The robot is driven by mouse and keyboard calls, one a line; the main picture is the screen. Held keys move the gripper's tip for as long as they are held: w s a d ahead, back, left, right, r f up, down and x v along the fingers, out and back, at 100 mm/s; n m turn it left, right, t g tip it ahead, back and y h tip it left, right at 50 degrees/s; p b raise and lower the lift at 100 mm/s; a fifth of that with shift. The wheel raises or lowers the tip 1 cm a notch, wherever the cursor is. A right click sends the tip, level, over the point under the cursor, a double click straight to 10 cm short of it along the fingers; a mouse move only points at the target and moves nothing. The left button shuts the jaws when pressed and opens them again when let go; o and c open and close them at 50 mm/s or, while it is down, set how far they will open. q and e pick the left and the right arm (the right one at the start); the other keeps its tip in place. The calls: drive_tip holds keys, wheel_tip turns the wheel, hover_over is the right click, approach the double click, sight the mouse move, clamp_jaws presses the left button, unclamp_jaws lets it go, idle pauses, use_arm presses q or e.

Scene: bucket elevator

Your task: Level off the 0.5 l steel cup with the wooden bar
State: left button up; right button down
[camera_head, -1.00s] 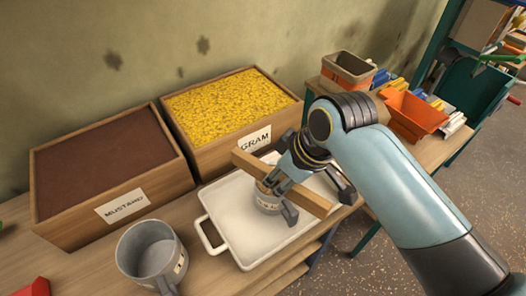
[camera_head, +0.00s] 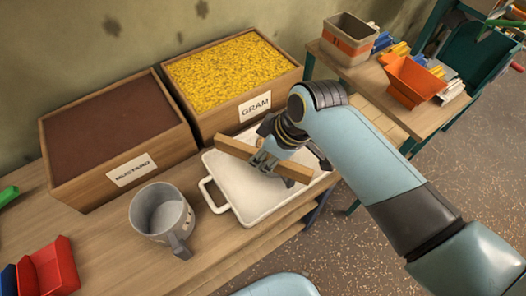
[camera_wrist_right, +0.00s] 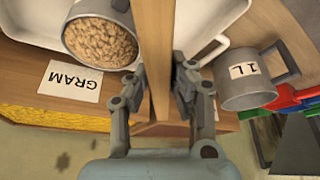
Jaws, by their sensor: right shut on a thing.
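My right gripper (camera_head: 265,160) is shut on the wooden bar (camera_head: 235,148) above the white tray (camera_head: 222,170). In the right wrist view, the bar (camera_wrist_right: 155,60) runs up the picture between the gripper's fingers (camera_wrist_right: 155,92). A steel cup (camera_wrist_right: 76,38) heaped with tan grains is close left of the bar there; I cannot tell whether they touch. Its label is out of sight, and the gripper hides it in the head view. A larger grey cup (camera_head: 160,215) stands on the bench left of the tray; its label reads 1L in the wrist view (camera_wrist_right: 245,88). My left gripper is out of view.
The mustard bin (camera_head: 118,195) and gram bin (camera_head: 205,128) stand behind the tray. Red bins (camera_head: 50,268) are at the bench's left end. An orange bin (camera_head: 412,82) and a grey box (camera_head: 350,40) sit on the right-hand table.

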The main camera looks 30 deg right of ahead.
drive_tip(key=shift+d+f+b, duration=0.1)
drive_tip(key=shift+f+b, duration=0.4)
drive_tip(key=shift+f, duration=0.2)
drive_tip(key=shift+w+d+b, duration=2.1)
drive_tip(key=shift+w+d, duration=2.15)
drive_tip(key=shift+d, duration=0.9)
drive_tip(key=shift+w+d+r+p, duration=0.1)
drive_tip(key=shift+d+r+p, duration=0.05)
drive_tip(key=shift+r+p, duration=1.05)
drive_tip(key=shift+w+d+r+p, duration=0.1)
drive_tip(key=shift+d+r+p, duration=0.05)
drive_tip(key=shift+r+p, duration=1.05)
